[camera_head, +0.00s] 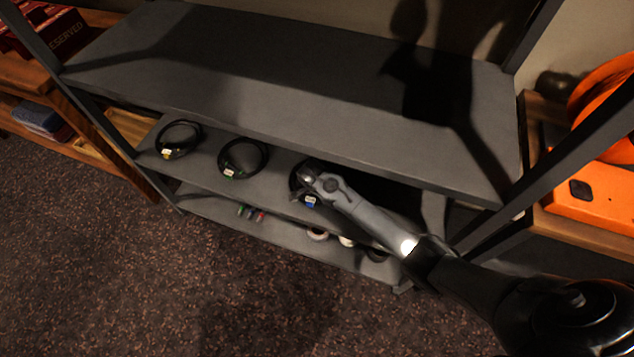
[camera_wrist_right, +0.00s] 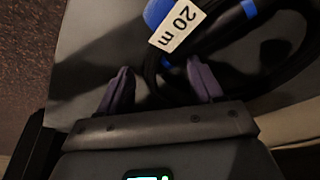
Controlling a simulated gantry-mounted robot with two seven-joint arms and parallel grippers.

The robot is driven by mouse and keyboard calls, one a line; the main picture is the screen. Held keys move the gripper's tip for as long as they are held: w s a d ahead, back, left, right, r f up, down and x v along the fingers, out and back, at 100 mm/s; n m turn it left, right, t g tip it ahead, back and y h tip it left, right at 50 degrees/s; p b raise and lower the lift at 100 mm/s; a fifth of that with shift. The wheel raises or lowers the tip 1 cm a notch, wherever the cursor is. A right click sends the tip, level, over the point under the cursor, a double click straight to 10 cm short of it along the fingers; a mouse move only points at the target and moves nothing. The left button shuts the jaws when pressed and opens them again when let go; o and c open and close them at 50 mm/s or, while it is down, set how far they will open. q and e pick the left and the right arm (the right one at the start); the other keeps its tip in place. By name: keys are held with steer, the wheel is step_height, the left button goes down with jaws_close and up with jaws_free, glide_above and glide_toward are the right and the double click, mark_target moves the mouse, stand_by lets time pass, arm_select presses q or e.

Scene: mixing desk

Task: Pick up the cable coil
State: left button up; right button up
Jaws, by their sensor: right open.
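A black cable coil (camera_head: 293,181) with a blue-and-white tag (camera_head: 311,202) lies on the middle shelf, partly hidden by my right gripper. My right gripper (camera_head: 306,178) reaches in from the right, over this coil. In the right wrist view the gripper (camera_wrist_right: 162,88) is open. The coil (camera_wrist_right: 222,28) shows beyond and around its right finger, with blue bands and a label reading "20 m". Part of the cable appears to run between the fingers; I cannot tell whether they touch it. My left gripper is not in view.
Two similar coils lie on the same shelf to the left, one with a yellow tag (camera_head: 167,153) and one with a green tag (camera_head: 229,173). The upper shelf (camera_head: 290,85) overhangs them. The lower shelf (camera_head: 280,236) holds small markers and tape rolls. An orange case (camera_head: 590,190) stands right.

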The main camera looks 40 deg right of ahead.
jaws_close()
steer(key=shift+w+r, duration=0.1)
stand_by(0.3)
steer(key=shift+r, duration=0.1)
steer(key=shift+r+p, duration=0.75)
steer(key=shift+r, duration=0.1)
step_height(320, 180, up, 2)
steer(key=shift+r+p, duration=0.15)
steer(key=shift+p, duration=0.5)
steer(key=shift+s+a+f+p, duration=0.3)
steer(key=shift+s+p, duration=0.8)
steer(key=shift+s, duration=1.9)
steer(key=shift+s+a+r+p, duration=0.1)
steer(key=shift+s+a+p, duration=0.75)
steer(key=shift+s, duration=2.1)
steer(key=shift+s+a+f+p, duration=0.15)
steer(key=shift+s+p, duration=1.2)
steer(key=shift+s, duration=1.65)
